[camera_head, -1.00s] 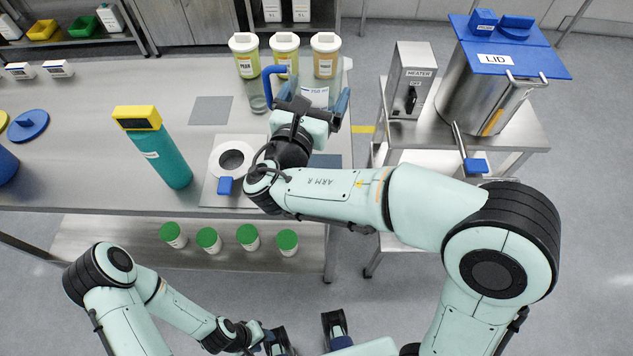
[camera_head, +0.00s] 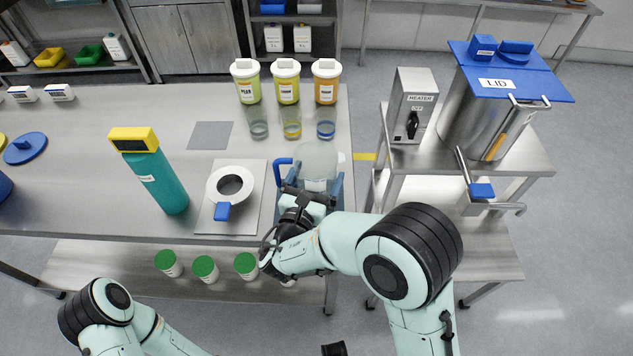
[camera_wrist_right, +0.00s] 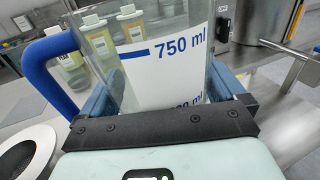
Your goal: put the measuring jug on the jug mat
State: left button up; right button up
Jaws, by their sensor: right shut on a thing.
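The measuring jug (camera_head: 318,158) is clear, with a blue handle (camera_head: 281,172) on its left and a white scale panel. My right gripper (camera_head: 313,187) is shut on its body, near the right end of the bench. In the right wrist view the jug (camera_wrist_right: 160,60) stands between the fingers, its panel reading 750 ml and its handle at left. I cannot tell whether its base touches the bench. A plain grey square mat (camera_head: 210,135) lies bare further left. The dark blue-grey mat seen earlier near the right bench edge is hidden behind jug and gripper. My left gripper is out of view.
A white ring with a blue tab (camera_head: 222,211) sits on a light grey plate (camera_head: 256,205) just left of the jug. Several glasses (camera_head: 291,124) stand behind it, before lidded containers (camera_head: 286,88). The heater cart (camera_head: 525,158) is right.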

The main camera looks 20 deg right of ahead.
jog(key=shift+f, duration=0.9)
jog(key=shift+f, duration=0.15)
jog(key=o, duration=1.1)
jog(key=shift+f, duration=0.1)
jog(key=shift+r, duration=0.35)
jog(key=v, duration=1.2)
jog(key=shift+f+b, duration=0.1)
jog(key=shift+b, duration=0.3)
